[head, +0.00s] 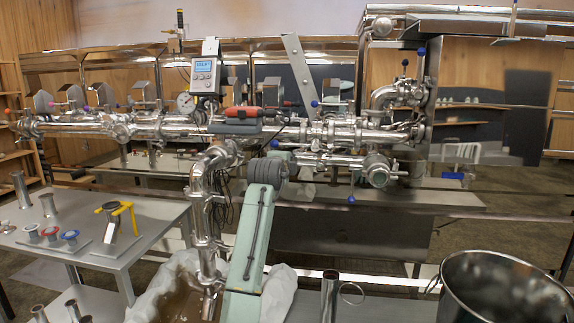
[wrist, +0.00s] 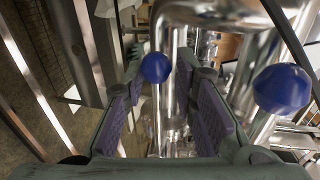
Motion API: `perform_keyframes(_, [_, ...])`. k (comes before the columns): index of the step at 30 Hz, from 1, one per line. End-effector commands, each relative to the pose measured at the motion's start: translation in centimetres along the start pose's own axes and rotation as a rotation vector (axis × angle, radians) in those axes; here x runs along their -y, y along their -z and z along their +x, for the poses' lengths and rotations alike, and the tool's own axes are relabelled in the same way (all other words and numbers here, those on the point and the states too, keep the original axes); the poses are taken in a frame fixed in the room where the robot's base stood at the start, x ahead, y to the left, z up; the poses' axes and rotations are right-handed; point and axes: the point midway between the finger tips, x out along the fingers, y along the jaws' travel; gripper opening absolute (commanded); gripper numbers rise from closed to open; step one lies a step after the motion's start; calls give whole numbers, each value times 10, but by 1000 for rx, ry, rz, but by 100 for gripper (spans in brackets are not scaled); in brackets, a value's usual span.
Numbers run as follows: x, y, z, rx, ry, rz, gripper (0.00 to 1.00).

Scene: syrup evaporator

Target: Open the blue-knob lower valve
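My gripper (wrist: 160,80) is open in the wrist view, with its two purple-padded fingers spread apart. A round blue knob (wrist: 155,67) on a pale stem shows in the gap between the fingertips; no finger visibly touches it. A second, larger-looking blue knob (wrist: 282,88) is outside the right finger, beside shiny pipes. In the head view, a low blue knob (head: 351,199) hangs below the pipework at the right. Other blue knobs are at the upper right (head: 421,51) and by the middle pipes (head: 275,143). I cannot tell how these match the wrist view's knobs.
Steel pipework (head: 150,128) runs across the evaporator front. A controller with a display (head: 204,70) stands above it. A side table (head: 150,215) with fittings is at left, and a steel pot (head: 500,285) is at lower right. Pipes crowd the gripper's right side.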

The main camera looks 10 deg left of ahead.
Motion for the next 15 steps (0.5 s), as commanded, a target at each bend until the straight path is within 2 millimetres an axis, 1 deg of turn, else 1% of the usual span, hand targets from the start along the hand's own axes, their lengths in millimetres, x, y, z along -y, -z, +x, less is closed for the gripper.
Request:
perform_keyframes(1, [0, 0, 0, 0, 0, 0, 31])
perform_keyframes(5, [-1, 0, 0, -1, -1, -1, 39])
perform_keyframes(15, [-1, 1, -2, -2, -1, -1, 39])
